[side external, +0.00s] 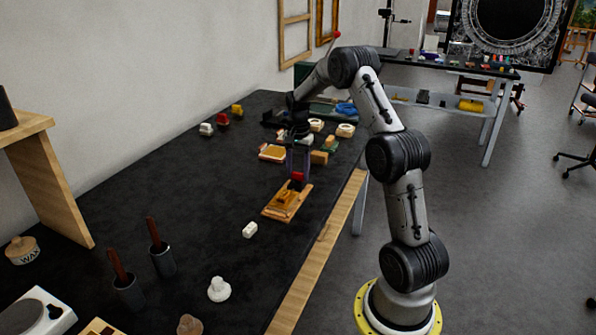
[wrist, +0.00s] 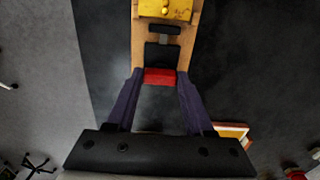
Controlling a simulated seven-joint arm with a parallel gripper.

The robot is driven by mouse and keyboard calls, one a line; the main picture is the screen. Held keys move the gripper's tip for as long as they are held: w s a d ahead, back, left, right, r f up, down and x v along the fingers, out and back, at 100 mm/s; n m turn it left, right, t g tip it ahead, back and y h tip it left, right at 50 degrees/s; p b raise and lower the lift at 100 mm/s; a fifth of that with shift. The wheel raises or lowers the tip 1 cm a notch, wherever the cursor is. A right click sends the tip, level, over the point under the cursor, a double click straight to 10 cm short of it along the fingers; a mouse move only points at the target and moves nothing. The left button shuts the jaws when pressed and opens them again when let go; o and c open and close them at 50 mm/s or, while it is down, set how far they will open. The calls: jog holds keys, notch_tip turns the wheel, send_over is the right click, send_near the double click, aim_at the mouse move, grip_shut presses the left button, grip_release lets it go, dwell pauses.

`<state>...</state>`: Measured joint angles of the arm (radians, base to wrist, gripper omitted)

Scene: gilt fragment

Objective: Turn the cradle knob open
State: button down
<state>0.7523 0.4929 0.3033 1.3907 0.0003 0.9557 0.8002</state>
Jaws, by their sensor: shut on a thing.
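The wooden cradle (side external: 281,212) lies on the black bench top below my gripper (side external: 297,174). A red block (wrist: 160,77), which looks like the cradle knob, sits at the near end. It also shows in the side view (side external: 297,176). My gripper (wrist: 160,80) points down with its purple fingers on either side of the red block, shut on it. The knob's underside and its joint to the cradle are hidden.
A small white block (side external: 249,230) and a white knob-shaped piece (side external: 219,289) lie nearer the camera. Two dark holders with brown handles (side external: 162,258) stand at left. An orange-edged tray (side external: 272,152) and several small items lie behind. The bench's wooden edge (side external: 325,240) is close at right.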

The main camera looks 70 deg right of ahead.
aim_at(298, 173)
jog(key=shift+r, duration=0.15)
dwell(0.4)
jog(key=shift+c, duration=1.4)
grip_release()
notch_tip(298, 173, up, 14)
jog(key=shift+f, duration=0.2)
